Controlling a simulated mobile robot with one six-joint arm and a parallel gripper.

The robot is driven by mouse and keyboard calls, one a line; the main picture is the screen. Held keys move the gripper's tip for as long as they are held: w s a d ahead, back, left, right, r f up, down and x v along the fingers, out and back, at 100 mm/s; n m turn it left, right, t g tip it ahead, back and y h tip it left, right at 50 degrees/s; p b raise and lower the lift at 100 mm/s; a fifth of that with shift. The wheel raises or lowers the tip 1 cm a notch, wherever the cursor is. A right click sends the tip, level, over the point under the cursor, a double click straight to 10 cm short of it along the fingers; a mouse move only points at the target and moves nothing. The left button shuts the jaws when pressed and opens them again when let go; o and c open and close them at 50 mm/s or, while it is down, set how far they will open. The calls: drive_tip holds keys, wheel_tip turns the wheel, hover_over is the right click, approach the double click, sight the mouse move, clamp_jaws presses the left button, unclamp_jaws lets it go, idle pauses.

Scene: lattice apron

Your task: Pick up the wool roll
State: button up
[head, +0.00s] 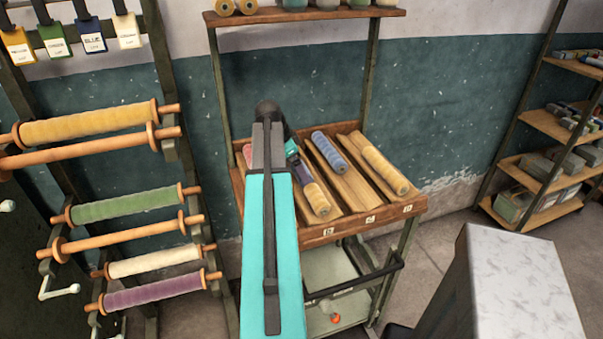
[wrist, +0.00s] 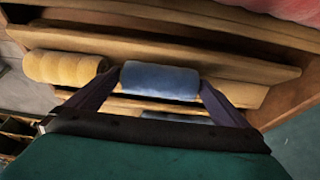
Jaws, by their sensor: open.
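Several wool rolls lie in the slanted channels of a wooden tray (head: 317,234). In the wrist view a blue roll (wrist: 160,81) lies between the spread fingers of my gripper (wrist: 157,83), which is open. A yellow roll (wrist: 62,68) lies left of it in the same channel, outside the fingers; it shows in the head view (head: 316,199). The head view also shows a blue roll (head: 328,152) and a long yellow roll (head: 385,170) in channels to the right. My arm hides much of the tray's left side. I cannot tell whether the fingers touch the blue roll.
Wooden dividers (wrist: 150,45) stand along the channels close to my fingers. A rack of spools (head: 138,210) is at the left. A shelf (head: 406,13) hangs above the tray. A pale-topped block (head: 520,280) stands front right, with shelving (head: 550,126) behind.

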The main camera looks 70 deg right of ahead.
drive_tip(key=c, duration=0.8)
drive_tip(key=shift+r, duration=0.15)
drive_tip(key=shift+r+b, duration=1.2)
drive_tip(key=shift+r, duration=3.7)
